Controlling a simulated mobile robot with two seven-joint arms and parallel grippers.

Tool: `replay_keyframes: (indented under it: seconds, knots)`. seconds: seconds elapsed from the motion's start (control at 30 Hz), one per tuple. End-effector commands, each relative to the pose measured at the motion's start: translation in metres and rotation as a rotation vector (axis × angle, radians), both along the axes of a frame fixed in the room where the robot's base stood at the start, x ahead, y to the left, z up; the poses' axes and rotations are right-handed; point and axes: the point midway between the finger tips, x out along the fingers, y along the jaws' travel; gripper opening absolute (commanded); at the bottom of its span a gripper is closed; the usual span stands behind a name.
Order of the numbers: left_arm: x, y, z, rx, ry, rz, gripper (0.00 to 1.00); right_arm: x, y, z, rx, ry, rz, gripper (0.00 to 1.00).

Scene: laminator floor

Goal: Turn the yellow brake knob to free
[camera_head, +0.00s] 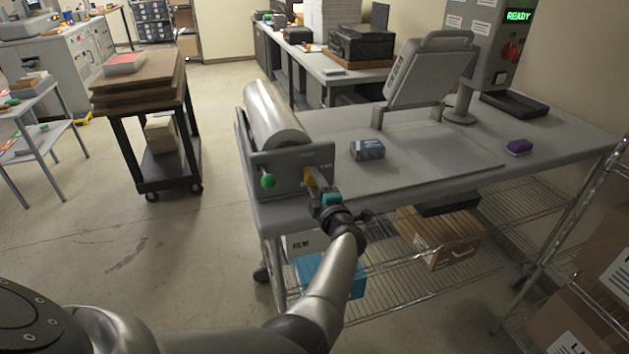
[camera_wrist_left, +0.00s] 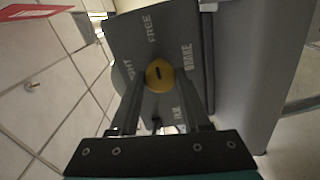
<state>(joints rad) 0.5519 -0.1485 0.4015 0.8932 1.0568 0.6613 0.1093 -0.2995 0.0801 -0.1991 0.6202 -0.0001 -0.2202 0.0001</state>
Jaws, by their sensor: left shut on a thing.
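The yellow brake knob (camera_head: 309,177) sits on the grey end plate (camera_head: 278,163) of the roll holder at the table's left end. In the left wrist view the knob (camera_wrist_left: 159,75) shows a round face with a short dark mark. Around it the plate carries the words FREE, BRAKE and a partly hidden label that ends in "GHT"; another label is too unclear to read. My left gripper (camera_head: 318,188) reaches the knob from the front; its two fingers are shut on it in the wrist view (camera_wrist_left: 160,92). The fingers hide the knob's sides. My right gripper is out of view.
A green knob (camera_head: 267,181) is left of the yellow one on the same plate, below a large pale roll (camera_head: 273,115). A cart (camera_head: 141,112) stands left; floor between is clear.

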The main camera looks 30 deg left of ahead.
Motion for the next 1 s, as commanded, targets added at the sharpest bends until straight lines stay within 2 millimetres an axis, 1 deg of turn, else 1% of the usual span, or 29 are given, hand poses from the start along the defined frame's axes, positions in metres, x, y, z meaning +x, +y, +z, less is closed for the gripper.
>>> replay_keyframes:
  seconds: [0.53, 0.57, 0.8, 1.0]
  knots:
    - [0.0001, -0.0001, 0.0, 0.016, 0.019, 0.0, 0.0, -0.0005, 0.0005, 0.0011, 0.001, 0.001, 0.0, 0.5]
    - [0.0001, -0.0001, 0.0, 0.016, 0.019, 0.0, 0.49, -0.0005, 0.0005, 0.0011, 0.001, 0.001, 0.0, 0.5]
    - [0.0, 0.0, 0.0, 0.016, 0.018, 0.0, 0.76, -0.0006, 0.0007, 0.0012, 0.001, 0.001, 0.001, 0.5]
    - [-0.0001, 0.0001, 0.0, 0.015, 0.017, 0.001, 0.77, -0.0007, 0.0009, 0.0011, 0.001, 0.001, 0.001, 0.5]
